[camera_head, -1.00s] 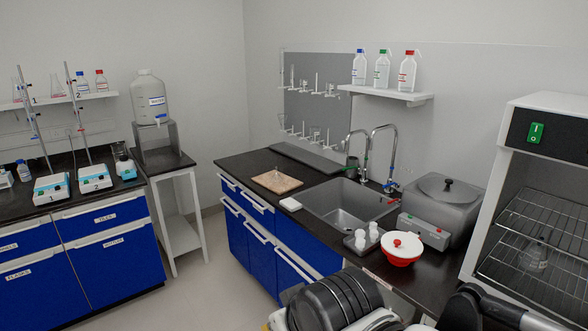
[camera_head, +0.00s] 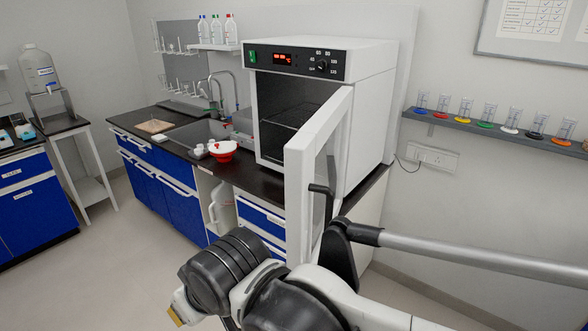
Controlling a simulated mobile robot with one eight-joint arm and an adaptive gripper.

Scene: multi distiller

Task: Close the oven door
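The oven (camera_head: 368,110) is a white box with a black control panel (camera_head: 300,62) and a lit red display, standing on the dark counter. Its white-framed, windowed door (camera_head: 298,200) stands open, swung out toward me from the right side of the oven front. A dark, bent handle (camera_head: 322,190) shows near the door's free edge. The dark interior with wire racks (camera_head: 285,115) is visible to the left of the door. My arm fills the lower middle, close to the lower part of the door in the picture. I cannot tell whether they touch. My gripper's fingers are not visible.
A red and white bowl (camera_head: 222,151) and the sink (camera_head: 195,134) are left of the oven. A wall shelf (camera_head: 480,128) with several cylinders on coloured bases hangs at right. Open floor (camera_head: 110,265) lies at lower left.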

